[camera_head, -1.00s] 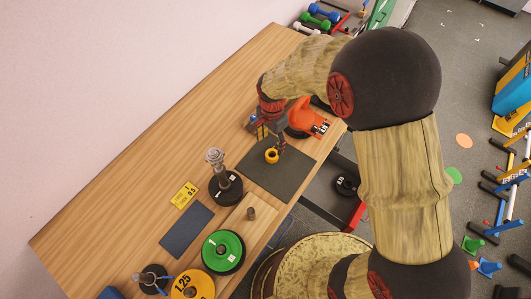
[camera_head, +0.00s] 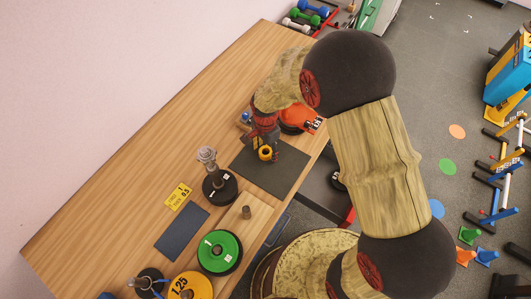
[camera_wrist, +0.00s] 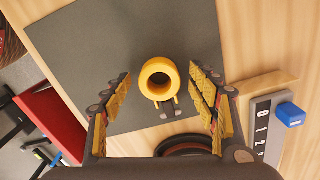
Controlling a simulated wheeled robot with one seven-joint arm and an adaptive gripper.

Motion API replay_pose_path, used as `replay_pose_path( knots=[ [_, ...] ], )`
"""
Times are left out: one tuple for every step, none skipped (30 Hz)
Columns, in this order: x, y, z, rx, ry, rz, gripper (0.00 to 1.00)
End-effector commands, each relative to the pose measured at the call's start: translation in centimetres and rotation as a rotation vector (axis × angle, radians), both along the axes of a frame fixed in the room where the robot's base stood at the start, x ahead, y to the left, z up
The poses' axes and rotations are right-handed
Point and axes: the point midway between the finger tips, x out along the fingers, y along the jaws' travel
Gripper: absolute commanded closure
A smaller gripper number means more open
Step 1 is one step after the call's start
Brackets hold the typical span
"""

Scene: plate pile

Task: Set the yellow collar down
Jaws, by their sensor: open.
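The yellow collar (camera_wrist: 147,88) is a thick ring with two small prongs. In the wrist view it lies on the dark grey mat (camera_wrist: 115,35), between my gripper's fingers and apart from both. In the head view the collar (camera_head: 265,153) sits on the mat (camera_head: 287,178) near the table's right edge. My gripper (camera_wrist: 163,95) is open, with the padded fingers spread to either side of the collar. In the head view my gripper (camera_head: 266,140) is just above and behind the collar, partly hidden by my arm.
A dark stand with a metal post (camera_head: 207,160) stands left of the mat. A green plate (camera_head: 219,251) and a yellow plate (camera_head: 190,287) lie nearer. An orange-red object (camera_head: 301,116) is behind the mat. A blue-knobbed number strip (camera_wrist: 290,114) lies right of my fingers.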

Motion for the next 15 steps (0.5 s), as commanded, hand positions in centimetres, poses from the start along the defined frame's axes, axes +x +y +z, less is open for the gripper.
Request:
replay_pose_path(
  knots=[
    [0.00, 0.00, 0.05, 0.000, 0.000, 0.000, 0.41],
    [0.00, 0.00, 0.05, 0.000, 0.000, 0.000, 0.41],
    [-0.01, 0.01, 0.05, 0.000, 0.000, 0.000, 0.43],
    [-0.01, 0.00, 0.05, 0.000, 0.000, 0.000, 0.45],
    [-0.01, 0.00, 0.05, 0.000, 0.000, 0.000, 0.46],
    [-0.01, 0.00, 0.05, 0.000, 0.000, 0.000, 0.49],
    [-0.01, 0.00, 0.05, 0.000, 0.000, 0.000, 0.50],
    [-0.01, 0.00, 0.05, 0.000, 0.000, 0.000, 0.52],
    [-0.01, 0.00, 0.06, 0.000, 0.000, 0.000, 0.54],
    [-0.01, 0.00, 0.06, -0.001, 0.001, 0.000, 0.56],
    [-0.02, 0.00, 0.05, -0.001, 0.001, 0.000, 0.58],
    [-0.02, 0.00, 0.05, -0.001, 0.001, 0.000, 0.60],
    [-0.02, 0.00, 0.05, -0.001, 0.001, 0.000, 0.62],
    [-0.02, 0.00, 0.06, -0.001, 0.001, 0.000, 0.64],
    [-0.02, 0.00, 0.06, -0.001, 0.001, 0.000, 0.66]
  ],
)
